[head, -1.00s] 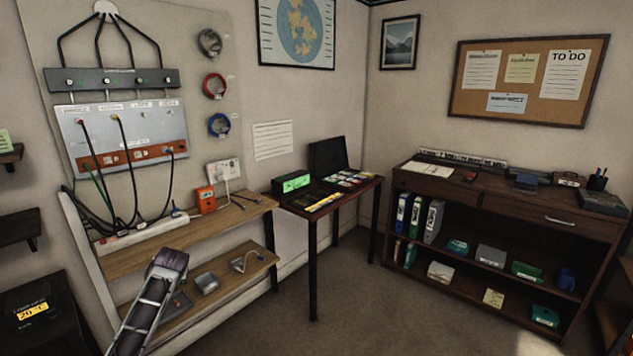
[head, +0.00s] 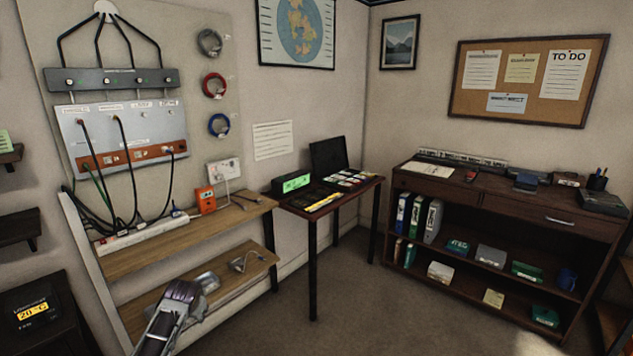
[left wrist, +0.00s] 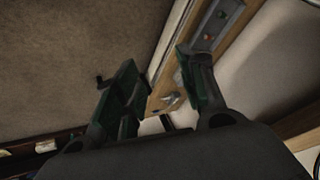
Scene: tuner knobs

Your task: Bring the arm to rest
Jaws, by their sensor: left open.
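My left gripper and arm come in from the bottom left of the head view, with the gripper end (head: 185,302) low in front of the bench's lower shelf. In the left wrist view the two dark green fingers (left wrist: 158,92) are spread apart. Nothing shows between them except the background beyond, a wooden edge and small fittings. The grey tuner bar (head: 112,80) with its row of small knobs hangs on the wall board, well above the gripper and apart from it. My right gripper is not in view.
The wooden bench (head: 165,248) carries a power strip (head: 140,235) and an orange box (head: 206,201). A small dark table (head: 330,197) stands beside it, and a brown cabinet (head: 500,207) stands at right. The carpeted floor (head: 370,300) between them is clear.

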